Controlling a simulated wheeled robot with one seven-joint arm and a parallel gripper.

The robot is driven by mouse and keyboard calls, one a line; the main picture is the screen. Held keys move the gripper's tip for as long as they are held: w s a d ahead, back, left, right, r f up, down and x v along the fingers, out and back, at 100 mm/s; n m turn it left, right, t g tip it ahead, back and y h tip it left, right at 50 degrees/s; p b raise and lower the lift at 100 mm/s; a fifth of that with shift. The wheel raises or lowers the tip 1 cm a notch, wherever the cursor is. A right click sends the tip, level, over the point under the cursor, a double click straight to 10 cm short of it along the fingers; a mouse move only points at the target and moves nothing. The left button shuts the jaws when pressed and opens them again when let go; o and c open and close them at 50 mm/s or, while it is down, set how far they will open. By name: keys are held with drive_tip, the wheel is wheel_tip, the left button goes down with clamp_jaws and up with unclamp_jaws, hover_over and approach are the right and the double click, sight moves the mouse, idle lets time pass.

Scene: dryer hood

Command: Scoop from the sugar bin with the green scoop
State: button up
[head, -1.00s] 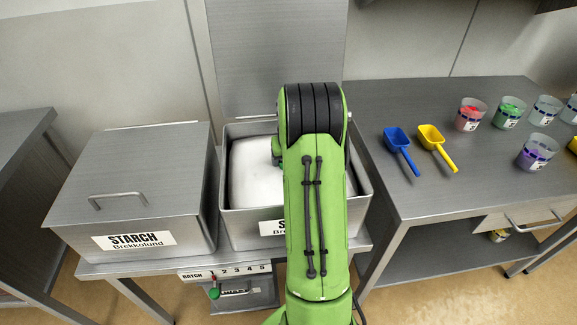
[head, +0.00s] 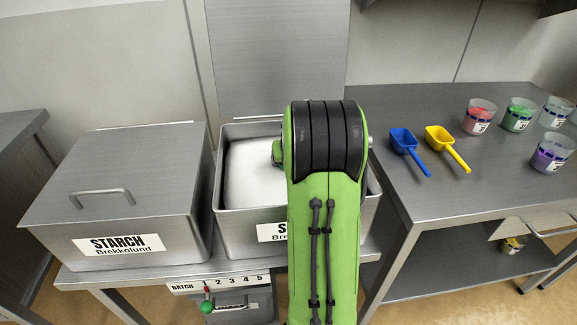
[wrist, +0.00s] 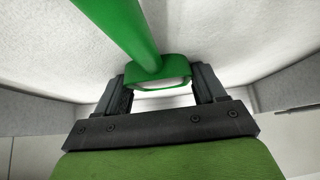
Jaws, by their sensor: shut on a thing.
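The open sugar bin (head: 235,232) is a steel box in the middle of the head view, its label mostly hidden by my arm. White sugar (head: 250,175) fills it and shows left of the arm. In the wrist view my gripper (wrist: 160,82) is shut on the green scoop (wrist: 125,30), with a finger on each side of its green grip piece. The scoop extends up and left in that view, over the white sugar (wrist: 225,35). My arm hides the gripper and scoop in the head view. I cannot tell how deep the scoop sits.
A closed starch bin (head: 120,205) stands to the left. A raised steel panel (head: 275,60) stands behind the open bin. On the right table (head: 420,200) lie a blue scoop (head: 405,143) and a yellow scoop (head: 440,138), near several cups of coloured contents. A batch counter (head: 225,283) hangs below.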

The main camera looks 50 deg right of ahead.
drive_tip(key=shift+f+b, duration=0.1)
drive_tip(key=shift+b, duration=0.55)
drive_tip(key=shift+s+a+r+t+h, duration=0.15)
drive_tip(key=shift+s+r+t+h, duration=0.15)
drive_tip(key=shift+r, duration=0.3)
drive_tip(key=shift+s+a+r+t+h, duration=0.1)
drive_tip(key=shift+a+r+t+h, duration=0.1)
drive_tip(key=shift+r+t, duration=0.3)
wheel_tip(320, 180, up, 13)
drive_tip(key=p, duration=0.8)
drive_tip(key=shift+s+a+f, duration=0.15)
drive_tip(key=shift+s+a, duration=0.1)
drive_tip(key=shift+s, duration=0.15)
